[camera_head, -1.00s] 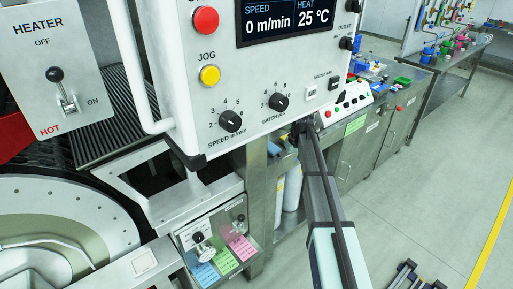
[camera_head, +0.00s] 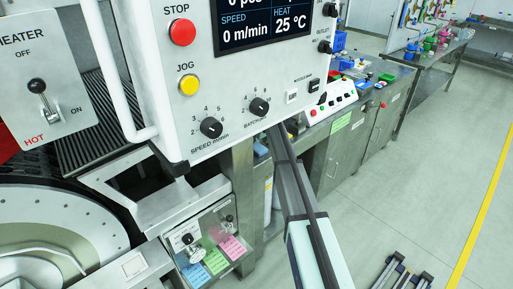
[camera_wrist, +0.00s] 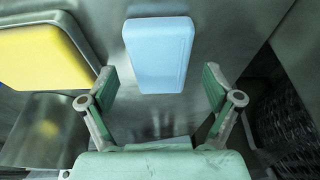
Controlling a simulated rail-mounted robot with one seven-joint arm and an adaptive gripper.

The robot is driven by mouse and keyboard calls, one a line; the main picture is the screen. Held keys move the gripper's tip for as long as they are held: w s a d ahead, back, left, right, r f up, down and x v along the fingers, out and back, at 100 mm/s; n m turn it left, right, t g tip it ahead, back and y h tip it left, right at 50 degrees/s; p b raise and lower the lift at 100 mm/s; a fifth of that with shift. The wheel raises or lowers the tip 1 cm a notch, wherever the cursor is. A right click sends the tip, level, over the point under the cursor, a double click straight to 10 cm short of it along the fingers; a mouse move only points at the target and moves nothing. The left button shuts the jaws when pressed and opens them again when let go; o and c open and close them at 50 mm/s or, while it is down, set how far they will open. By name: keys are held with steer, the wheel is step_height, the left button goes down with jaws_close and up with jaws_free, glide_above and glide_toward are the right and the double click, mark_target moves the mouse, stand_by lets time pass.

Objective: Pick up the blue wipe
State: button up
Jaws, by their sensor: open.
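The blue wipe (camera_wrist: 158,50) shows in the wrist view as a pale blue, rounded rectangular block on a grey metal surface. It lies ahead of my gripper (camera_wrist: 159,78), roughly centred between the two fingers. The fingers are spread wide, with nothing between them, and the wipe's near end is close to the line of the fingertips. I cannot tell whether they touch it or how high they are above the metal. In the head view my gripper is hidden beyond my arm and the control panel, and I cannot make out the wipe there.
A yellow block (camera_wrist: 45,55) lies left of the wipe, close to the left finger. In the head view the white control panel (camera_head: 250,90) overhangs the arm. Open floor (camera_head: 400,200) is at the right.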

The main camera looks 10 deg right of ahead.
mark_target(257, 147)
steer(key=shift+w+f, duration=0.1)
steer(key=shift+f, duration=0.3)
steer(key=c, duration=1)
steer(key=shift+o, duration=0.2)
step_height(257, 147, up, 10)
steer(key=b, duration=0.2)
steer(key=shift+b, duration=0.35)
